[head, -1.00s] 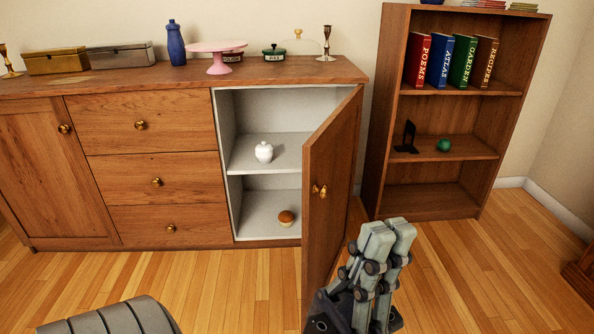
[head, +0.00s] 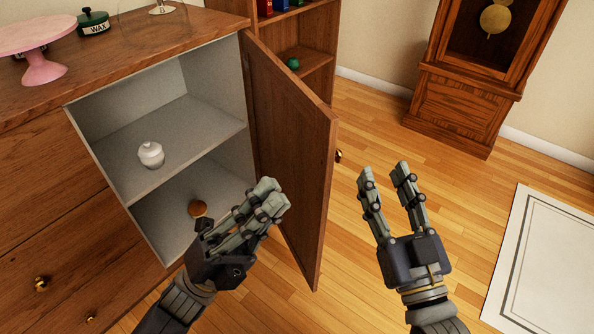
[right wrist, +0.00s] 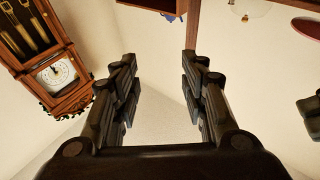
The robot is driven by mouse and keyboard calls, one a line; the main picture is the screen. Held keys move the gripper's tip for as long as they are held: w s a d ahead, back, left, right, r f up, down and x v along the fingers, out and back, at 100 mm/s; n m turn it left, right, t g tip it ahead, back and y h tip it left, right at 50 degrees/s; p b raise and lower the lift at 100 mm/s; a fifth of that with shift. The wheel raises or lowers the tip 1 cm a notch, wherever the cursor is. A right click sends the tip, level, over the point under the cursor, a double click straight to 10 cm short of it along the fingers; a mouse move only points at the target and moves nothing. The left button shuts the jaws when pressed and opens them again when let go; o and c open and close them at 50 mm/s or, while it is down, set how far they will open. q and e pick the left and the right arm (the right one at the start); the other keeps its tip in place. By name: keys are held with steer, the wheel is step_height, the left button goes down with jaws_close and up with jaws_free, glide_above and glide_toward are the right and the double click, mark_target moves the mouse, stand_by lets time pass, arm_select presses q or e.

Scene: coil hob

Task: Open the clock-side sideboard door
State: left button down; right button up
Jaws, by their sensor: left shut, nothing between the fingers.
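The clock-side sideboard door (head: 290,140) stands wide open in the head view, hinged at the right of the cabinet, its inner face showing. Its brass knob (head: 338,156) peeks past the free edge on the outer side. My left gripper (head: 272,196) is shut and empty, in front of the lower part of the door's inner face; I cannot tell whether it touches. My right gripper (head: 385,170) is open and empty, right of the door above the floor. Its spread fingers also show in the right wrist view (right wrist: 160,85).
The open sideboard (head: 88,150) holds a white lidded jar (head: 151,154) on its shelf and a brown-topped item (head: 197,209) below. A bookcase (head: 318,60) stands behind the door. The clock (head: 465,75) stands at back right, near a pale rug (head: 545,265). Floor between is clear.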

arm_select(q)
steer(key=w+d+f+m+g+y+p, duration=0.1)
steer(key=w+f+m+g+y+p, duration=0.1)
steer(key=w+f+m, duration=0.3)
arm_select(e)
steer(key=s+d+f+g+h+p, duration=0.1)
steer(key=d+f+g, duration=0.1)
steer(key=f+g, duration=0.35)
steer(key=s+d+f+g+h+p, duration=0.1)
steer(key=s+d+f+g+h, duration=0.15)
steer(key=f, duration=0.65)
arm_select(q)
steer(key=m+g+y+p, duration=0.2)
steer(key=m+y, duration=0.5)
steer(key=m, duration=0.5)
glide_toward(317, 178)
steer(key=x, duration=0.6)
steer(key=shift+b, duration=0.35)
steer(key=shift+w+d+f, duration=0.1)
steer(key=shift+w+d, duration=0.1)
steer(key=shift+d, duration=0.3)
arm_select(e)
steer(key=s+d+f+g, duration=0.2)
steer(key=s+f+g, duration=0.4)
steer(key=s+f, duration=0.1)
steer(key=shift+s+d+f+m+g+h, duration=0.2)
steer(key=shift+s+m+g+h, duration=0.25)
steer(key=shift+s, duration=0.2)
